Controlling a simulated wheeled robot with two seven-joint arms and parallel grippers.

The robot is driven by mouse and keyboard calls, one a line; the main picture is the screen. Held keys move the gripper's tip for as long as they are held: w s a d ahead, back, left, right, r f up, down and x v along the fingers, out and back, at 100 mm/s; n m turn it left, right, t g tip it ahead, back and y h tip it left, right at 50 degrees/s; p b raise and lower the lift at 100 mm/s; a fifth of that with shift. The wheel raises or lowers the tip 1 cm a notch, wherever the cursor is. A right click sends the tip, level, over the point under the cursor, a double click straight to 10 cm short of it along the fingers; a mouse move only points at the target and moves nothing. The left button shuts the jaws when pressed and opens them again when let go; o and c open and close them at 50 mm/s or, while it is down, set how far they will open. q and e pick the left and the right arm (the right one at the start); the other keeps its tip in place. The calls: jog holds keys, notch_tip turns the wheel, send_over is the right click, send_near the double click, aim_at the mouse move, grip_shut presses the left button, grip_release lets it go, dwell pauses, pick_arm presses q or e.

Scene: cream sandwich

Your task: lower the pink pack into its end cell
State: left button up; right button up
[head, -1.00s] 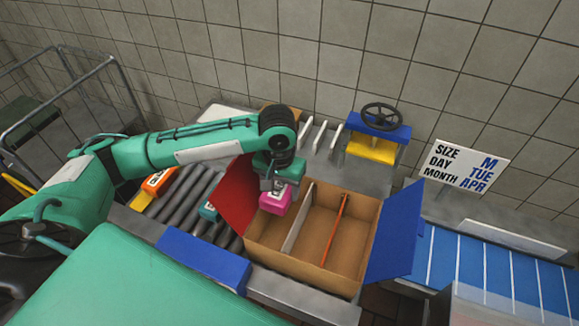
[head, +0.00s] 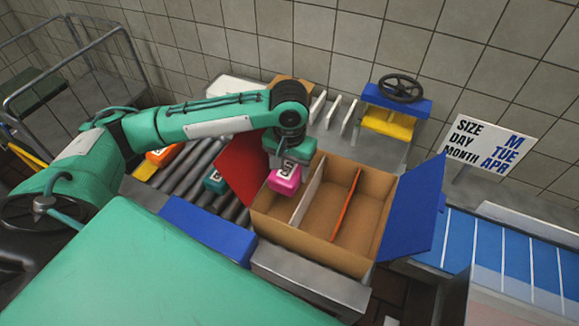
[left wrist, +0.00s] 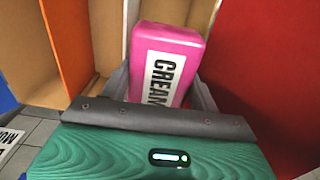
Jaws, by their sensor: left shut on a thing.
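The pink pack (head: 284,181) is held over the left end cell of the open cardboard box (head: 312,240), between the red flap (head: 243,176) and the white divider (head: 307,192). My left gripper (head: 287,162) is shut on the pack from above. In the left wrist view the pink pack (left wrist: 165,60) shows a white label reading "CREAM" between the fingers. The pack's lower end is hidden, so I cannot tell whether it touches the cell floor. An orange divider (head: 346,205) separates the other two cells, which look empty. My right gripper is not in view.
A roller conveyor (head: 190,178) left of the box carries a teal pack (head: 214,181) and an orange pack (head: 163,155). A blue flap (head: 412,212) stands out at the box's right. A sign (head: 489,146) reads M, TUE, APR. A handwheel (head: 401,88) stands behind.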

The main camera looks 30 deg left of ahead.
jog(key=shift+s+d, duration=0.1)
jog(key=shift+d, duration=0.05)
pick_arm(q)
jog(key=o, duration=1.1)
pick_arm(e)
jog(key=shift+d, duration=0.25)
pick_arm(q)
jog(key=shift+r, duration=0.15)
notch_tip(320, 180, up, 24)
jog(key=p, duration=1.2)
jog(key=shift+f+p, duration=0.2)
jog(key=shift+p, duration=0.1)
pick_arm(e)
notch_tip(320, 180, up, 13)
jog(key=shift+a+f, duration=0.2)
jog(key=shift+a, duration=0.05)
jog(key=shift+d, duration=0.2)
